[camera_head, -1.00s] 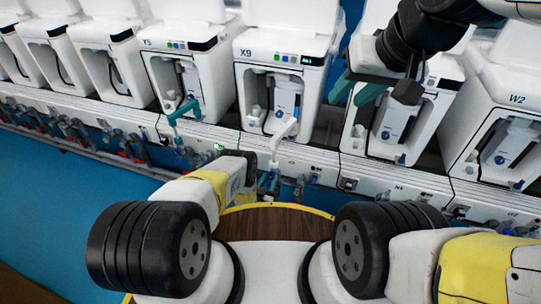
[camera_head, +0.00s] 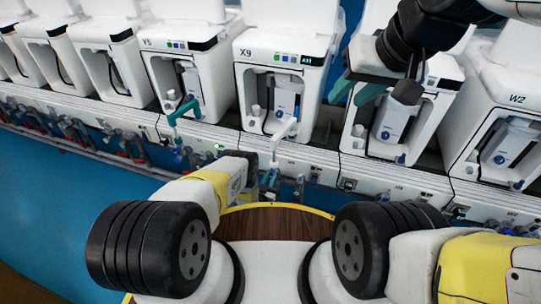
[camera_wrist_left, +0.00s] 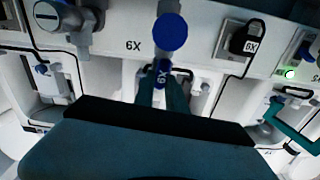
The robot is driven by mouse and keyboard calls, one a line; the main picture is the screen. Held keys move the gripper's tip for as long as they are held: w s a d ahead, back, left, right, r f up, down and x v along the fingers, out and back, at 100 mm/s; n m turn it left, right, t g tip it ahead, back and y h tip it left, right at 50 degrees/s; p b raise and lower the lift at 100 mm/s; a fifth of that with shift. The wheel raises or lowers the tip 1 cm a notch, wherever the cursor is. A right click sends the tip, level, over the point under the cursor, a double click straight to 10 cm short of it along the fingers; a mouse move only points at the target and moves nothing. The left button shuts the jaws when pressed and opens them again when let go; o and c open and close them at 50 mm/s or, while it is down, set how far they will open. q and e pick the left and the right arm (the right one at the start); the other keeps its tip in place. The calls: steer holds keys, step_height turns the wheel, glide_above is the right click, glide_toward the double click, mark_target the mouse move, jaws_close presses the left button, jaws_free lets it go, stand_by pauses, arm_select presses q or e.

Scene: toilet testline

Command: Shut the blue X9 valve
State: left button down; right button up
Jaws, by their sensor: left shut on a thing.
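The X9 machine (camera_head: 284,65) stands at the middle of the row in the head view, with the white panel below it. In the left wrist view, which is upside down, a blue valve handle (camera_wrist_left: 163,72) marked X9 sits beneath a round blue knob (camera_wrist_left: 170,32). My left gripper (camera_wrist_left: 167,92) is shut on this handle, its teal fingers partly hidden by the dark gripper body. In the head view my left gripper (camera_head: 271,180) is low at the panel, small and partly hidden.
Blue floor (camera_head: 60,210) is clear at left.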

arm_select(q)
steer(key=shift+d+m, duration=0.1)
steer(key=shift+m, duration=0.8)
steer(key=c, duration=1.4)
jaws_free()
steer(key=shift+o, duration=0.2)
steer(key=v, duration=0.8)
